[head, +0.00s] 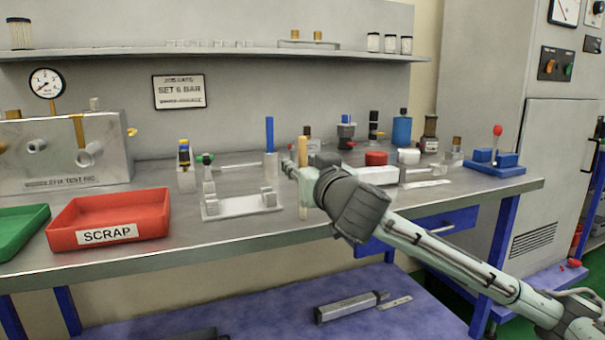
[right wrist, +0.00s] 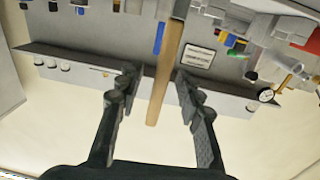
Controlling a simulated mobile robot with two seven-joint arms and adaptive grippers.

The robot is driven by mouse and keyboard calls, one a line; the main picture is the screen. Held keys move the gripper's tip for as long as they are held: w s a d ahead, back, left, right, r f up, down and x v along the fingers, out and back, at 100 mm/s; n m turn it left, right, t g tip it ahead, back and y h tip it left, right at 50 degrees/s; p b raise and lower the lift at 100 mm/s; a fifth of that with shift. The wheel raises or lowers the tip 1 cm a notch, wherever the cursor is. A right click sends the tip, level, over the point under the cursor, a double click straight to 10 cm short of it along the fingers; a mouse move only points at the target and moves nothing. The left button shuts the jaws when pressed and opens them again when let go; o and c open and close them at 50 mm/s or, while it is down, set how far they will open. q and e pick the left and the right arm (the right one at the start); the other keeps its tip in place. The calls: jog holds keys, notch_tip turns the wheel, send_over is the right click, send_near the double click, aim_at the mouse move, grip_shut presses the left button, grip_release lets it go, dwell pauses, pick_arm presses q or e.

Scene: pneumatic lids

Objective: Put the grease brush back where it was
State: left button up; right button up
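A wooden handle (head: 303,151), which looks like the grease brush's, stands upright at the bench's front middle. Its lower end shows below my wrist; the bristles cannot be made out. My right gripper (head: 291,170) is beside the handle, partly hidden by my own arm. In the right wrist view the handle (right wrist: 166,72) runs between the two spread fingers of my right gripper (right wrist: 158,78), with a gap on each side. The fingers are not closed on it. My left gripper is not in view.
A blue upright rod (head: 270,135) and a metal fixture (head: 240,206) stand left of the handle. A red SCRAP tray (head: 108,217) is at the left front. Red-topped and white parts (head: 376,172) crowd the right side. A shelf (head: 220,51) runs along the back.

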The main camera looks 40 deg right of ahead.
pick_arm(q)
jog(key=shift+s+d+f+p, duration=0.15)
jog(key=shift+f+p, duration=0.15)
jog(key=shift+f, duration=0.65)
pick_arm(e)
jog(key=shift+x, duration=1.8)
jog(key=shift+f, duration=0.1)
grip_shut()
